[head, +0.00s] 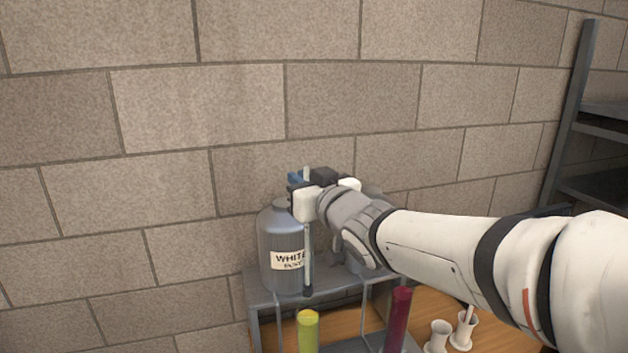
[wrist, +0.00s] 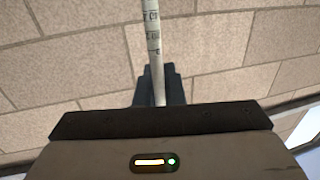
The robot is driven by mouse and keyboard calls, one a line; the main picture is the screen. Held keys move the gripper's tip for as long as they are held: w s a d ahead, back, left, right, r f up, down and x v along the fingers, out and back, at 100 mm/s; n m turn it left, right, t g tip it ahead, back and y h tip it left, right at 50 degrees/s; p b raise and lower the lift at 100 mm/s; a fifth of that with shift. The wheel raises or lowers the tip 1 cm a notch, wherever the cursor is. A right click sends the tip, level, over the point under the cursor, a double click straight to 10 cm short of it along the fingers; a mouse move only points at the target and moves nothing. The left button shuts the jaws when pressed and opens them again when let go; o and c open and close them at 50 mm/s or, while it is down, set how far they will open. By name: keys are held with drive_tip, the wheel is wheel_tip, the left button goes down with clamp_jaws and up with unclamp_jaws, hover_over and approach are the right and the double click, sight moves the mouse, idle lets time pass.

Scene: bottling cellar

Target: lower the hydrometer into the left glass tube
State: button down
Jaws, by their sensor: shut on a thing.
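My gripper (head: 300,184) is shut on the hydrometer (head: 308,262), a thin pale rod with a dark lower tip, hanging about upright. Its marked stem (wrist: 153,45) rises from between the jaws (wrist: 160,85) in the wrist view. In the head view, the left glass tube (head: 308,332) holds yellow-green liquid, and the hydrometer's tip appears just above its top. I cannot tell from this view whether they line up in depth. A second glass tube (head: 398,318) with dark red liquid stands to the right.
A grey bottle labelled "WHITE" (head: 280,240) stands on a grey metal shelf (head: 262,298) close behind the hydrometer. Another grey vessel is mostly hidden behind my arm. Small white cups (head: 438,335) sit on the wooden surface (head: 490,340) at lower right. A brick wall (head: 200,110) is behind.

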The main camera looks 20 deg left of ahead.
drive_tip(key=shift+f+b, duration=0.95)
idle(0.6)
drive_tip(key=shift+f+b, duration=1.05)
drive_tip(key=shift+f, duration=0.15)
idle(0.3)
drive_tip(key=shift+f+b, duration=1.35)
drive_tip(key=shift+b, duration=0.05)
drive_tip(key=shift+f, duration=0.15)
